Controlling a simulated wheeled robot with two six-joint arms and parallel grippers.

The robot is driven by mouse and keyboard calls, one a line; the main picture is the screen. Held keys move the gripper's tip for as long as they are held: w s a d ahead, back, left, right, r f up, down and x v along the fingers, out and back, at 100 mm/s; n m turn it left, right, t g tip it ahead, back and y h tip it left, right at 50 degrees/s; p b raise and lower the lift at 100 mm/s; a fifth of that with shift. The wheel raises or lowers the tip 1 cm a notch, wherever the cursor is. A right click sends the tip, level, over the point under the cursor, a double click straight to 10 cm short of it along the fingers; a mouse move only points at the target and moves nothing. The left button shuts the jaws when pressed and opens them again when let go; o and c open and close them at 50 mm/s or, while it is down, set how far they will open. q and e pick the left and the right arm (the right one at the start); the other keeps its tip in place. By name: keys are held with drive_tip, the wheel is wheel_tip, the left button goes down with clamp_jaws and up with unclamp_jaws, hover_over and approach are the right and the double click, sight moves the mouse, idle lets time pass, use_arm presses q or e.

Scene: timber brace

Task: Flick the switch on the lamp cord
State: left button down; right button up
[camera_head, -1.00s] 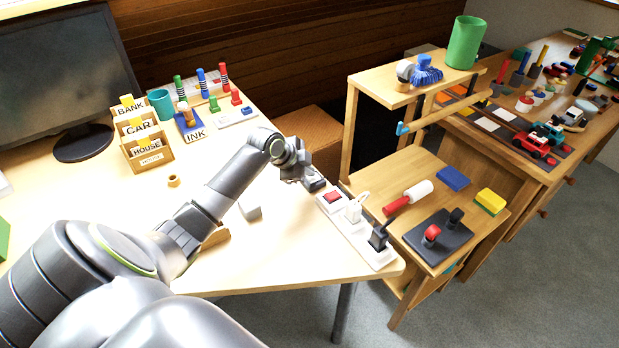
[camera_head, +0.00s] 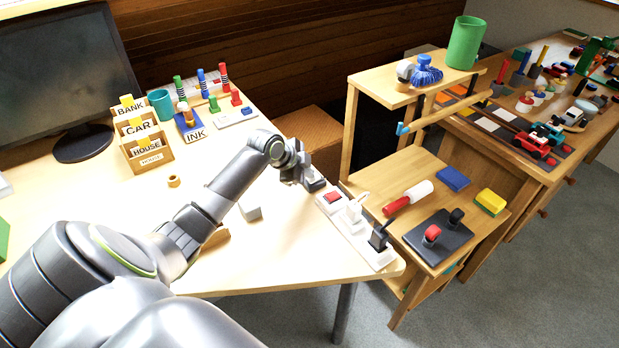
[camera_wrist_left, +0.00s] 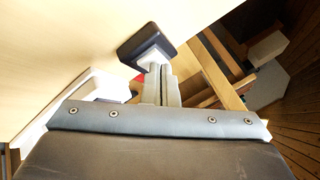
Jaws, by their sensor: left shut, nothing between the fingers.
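My left gripper (camera_head: 308,182) is shut and empty at the table's right edge, just behind the white power strip. In the left wrist view its closed fingers (camera_wrist_left: 160,82) reach to a small dark block (camera_wrist_left: 146,44) with a pale part at their tips. This block looks like the cord switch; whether the fingers touch it I cannot tell. The block (camera_head: 317,185) also shows in the head view, partly hidden by the gripper. No lamp or cord to it is clearly visible. My right gripper is not in view.
The power strip (camera_head: 369,251) has a red switch (camera_head: 333,197), a white plug (camera_head: 353,212) and a black plug (camera_head: 378,238). A grey-white block (camera_head: 250,212) lies near my forearm. A wooden side shelf (camera_head: 420,167) stands to the right.

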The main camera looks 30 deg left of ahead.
use_arm(q)
drive_tip(key=shift+w+r+p, duration=0.1)
drive_tip(key=shift+r+p, duration=0.55)
drive_tip(key=shift+r, duration=0.1)
drive_tip(key=r+p, duration=0.4)
drive_tip(key=r, duration=0.1)
drive_tip(key=shift+w+d+p, duration=0.15)
drive_tip(key=shift+w+p, duration=0.15)
drive_tip(key=shift+f, duration=0.1)
